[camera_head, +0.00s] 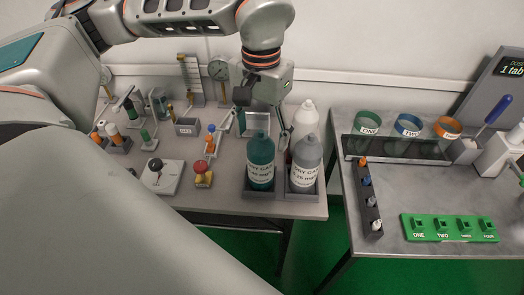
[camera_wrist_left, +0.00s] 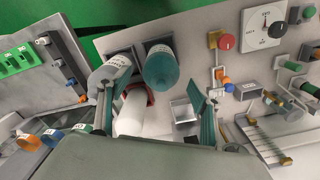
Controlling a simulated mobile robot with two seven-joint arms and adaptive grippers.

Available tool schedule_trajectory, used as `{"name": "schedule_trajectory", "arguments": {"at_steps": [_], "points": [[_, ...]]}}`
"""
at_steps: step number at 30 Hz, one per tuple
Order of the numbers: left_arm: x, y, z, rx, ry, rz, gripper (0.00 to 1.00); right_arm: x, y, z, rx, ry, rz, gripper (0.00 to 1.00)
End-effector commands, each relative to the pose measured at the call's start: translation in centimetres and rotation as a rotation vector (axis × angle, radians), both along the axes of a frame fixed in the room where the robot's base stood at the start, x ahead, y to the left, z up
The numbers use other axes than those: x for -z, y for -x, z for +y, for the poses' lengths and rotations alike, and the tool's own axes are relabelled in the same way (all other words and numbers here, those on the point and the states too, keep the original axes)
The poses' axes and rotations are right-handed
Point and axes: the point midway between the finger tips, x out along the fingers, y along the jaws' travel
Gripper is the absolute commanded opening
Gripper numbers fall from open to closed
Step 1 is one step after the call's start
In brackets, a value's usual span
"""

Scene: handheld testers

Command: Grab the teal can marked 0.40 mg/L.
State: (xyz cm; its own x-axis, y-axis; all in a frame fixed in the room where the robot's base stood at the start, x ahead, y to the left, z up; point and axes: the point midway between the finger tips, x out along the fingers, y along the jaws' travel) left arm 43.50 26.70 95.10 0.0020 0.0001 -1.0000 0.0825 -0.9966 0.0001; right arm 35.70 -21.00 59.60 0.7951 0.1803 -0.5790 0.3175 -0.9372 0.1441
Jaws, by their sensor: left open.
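The teal can (camera_head: 260,158) stands upright at the front of the left bench, in a dark grey holder (camera_head: 262,194). My left gripper (camera_head: 263,128) is open and empty, behind the teal can, with fingers spread apart (camera_wrist_left: 152,96). My right gripper is not in view.
A white bottle (camera_head: 306,119) stands behind the grey can, beside a mostly hidden dark red item (camera_wrist_left: 150,94). A red-knobbed stamp (camera_head: 203,174) and an orange-and-blue piece (camera_head: 210,140) stand left of the teal can. A gap separates the right bench (camera_head: 400,190).

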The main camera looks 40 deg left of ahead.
Motion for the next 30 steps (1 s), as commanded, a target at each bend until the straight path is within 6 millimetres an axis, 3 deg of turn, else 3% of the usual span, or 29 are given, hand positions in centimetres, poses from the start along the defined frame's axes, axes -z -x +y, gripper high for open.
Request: {"name": "schedule_trajectory", "arguments": {"at_steps": [9, 19, 20, 27, 30], "points": [[4.4, 0.0, 0.3, 0.001, 0.001, 0.005, 0.64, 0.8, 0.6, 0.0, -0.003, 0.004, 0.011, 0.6], [5.0, -0.1, 0.2, 0.0, 0.002, -0.001, 0.64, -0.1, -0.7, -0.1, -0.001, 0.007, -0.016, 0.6], [5.0, -0.1, 0.2, 0.0, 0.002, -0.001, 0.62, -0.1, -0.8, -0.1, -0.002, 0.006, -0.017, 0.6], [5.0, -0.1, 0.2, 0.0, 0.002, 0.0, 0.03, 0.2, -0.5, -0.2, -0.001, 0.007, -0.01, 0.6], [5.0, -0.1, 0.2, 0.0, 0.002, 0.0, 0.03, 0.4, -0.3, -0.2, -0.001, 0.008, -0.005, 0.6]]}}
